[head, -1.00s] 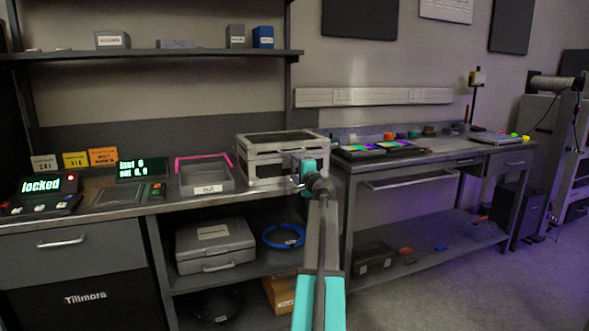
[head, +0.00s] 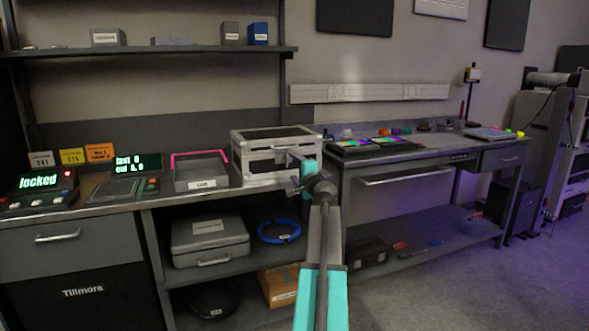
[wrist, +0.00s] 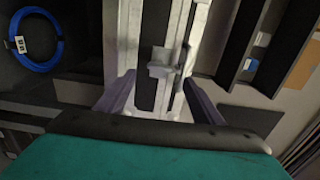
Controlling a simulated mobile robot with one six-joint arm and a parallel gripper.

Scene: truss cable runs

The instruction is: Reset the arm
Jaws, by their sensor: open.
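My arm reaches forward from the bottom middle of the head view, with teal and dark links. My gripper (head: 297,179) is at its far end, in front of the silver case (head: 262,163) on the bench. In the wrist view its two purple-grey fingers (wrist: 162,98) stand apart, with a teal and black part of my own below them. A pale metal latch-like piece (wrist: 165,65) shows beyond and between the fingers. I see nothing held. I cannot tell whether the fingertips touch the case.
Left of the case are a grey tray with a pink rim (head: 201,172) and a panel reading "locked" (head: 40,187). Below are a blue cable coil (head: 279,231), a grey case (head: 210,240) and a cardboard box (head: 279,286). Open floor (head: 440,290) lies at right.

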